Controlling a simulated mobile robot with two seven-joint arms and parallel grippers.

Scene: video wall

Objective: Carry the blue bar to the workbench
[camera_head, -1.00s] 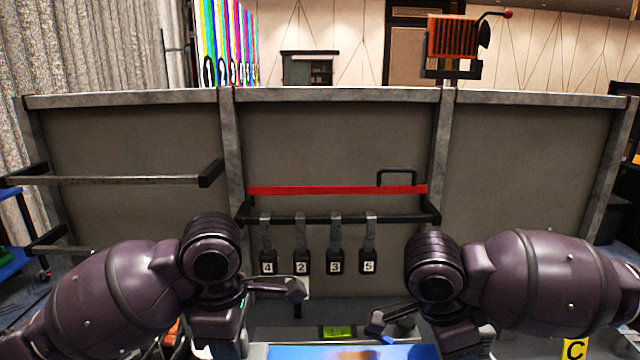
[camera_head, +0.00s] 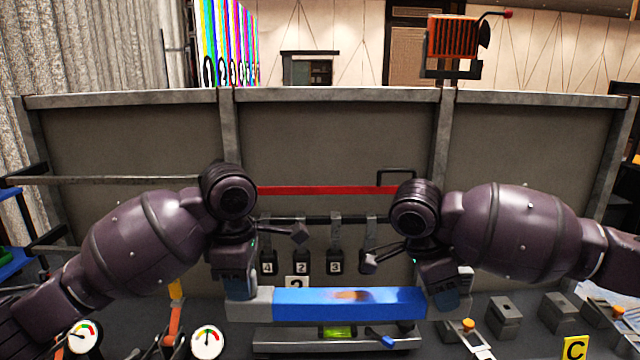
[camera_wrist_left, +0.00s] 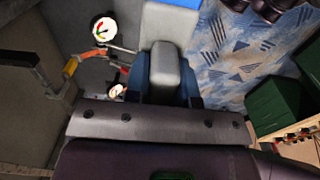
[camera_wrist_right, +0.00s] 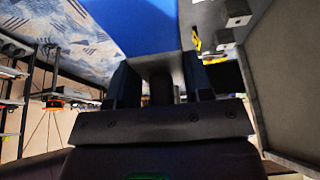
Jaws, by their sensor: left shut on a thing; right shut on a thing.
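The blue bar (camera_head: 350,303) with grey end blocks lies level across the front middle in the head view. My left gripper (camera_head: 243,292) is shut on its left grey end. In the left wrist view that grey end (camera_wrist_left: 167,72) sits between the fingers. My right gripper (camera_head: 446,292) is shut on its right end. The right wrist view shows the blue face (camera_wrist_right: 135,22) beyond the fingers, with the gripped end in dark shade. The bar appears above a grey fixture with a green level (camera_head: 337,332). I cannot tell which surface is the workbench.
A grey panel wall (camera_head: 335,130) stands behind, with a red bar (camera_head: 320,190) and numbered hanging tags (camera_head: 302,267). Two round gauges (camera_head: 207,342) are at front left. Grey blocks (camera_head: 504,318) and a yellow C marker (camera_head: 576,349) are at front right.

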